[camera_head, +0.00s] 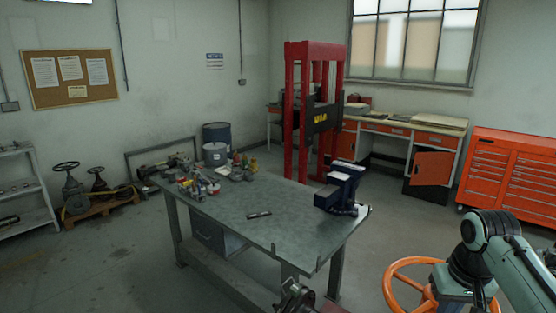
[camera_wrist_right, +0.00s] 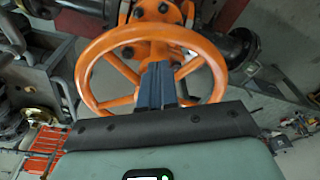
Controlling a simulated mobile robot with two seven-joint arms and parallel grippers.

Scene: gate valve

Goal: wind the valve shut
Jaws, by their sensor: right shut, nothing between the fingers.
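The valve's orange handwheel (camera_head: 389,283) is at the lower right of the head view, partly hidden by my right arm and cut off by the bottom edge. In the right wrist view the round, spoked handwheel (camera_wrist_right: 88,70) fills the upper middle, with its orange hub and bolted body behind. My right gripper (camera_wrist_right: 158,66) is shut and empty. Its dark fingers lie across the lower part of the wheel, tips near the hub. I cannot tell whether they touch a spoke or the rim. My left gripper is in neither view.
A dark pipe flange (camera_wrist_right: 240,48) sticks out right of the wheel. A workbench (camera_head: 250,225) with a vise (camera_head: 341,188) and small parts stands left of the valve. Behind are a red press (camera_head: 291,110) and an orange tool cabinet (camera_head: 510,170). Open floor lies between bench and cabinet.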

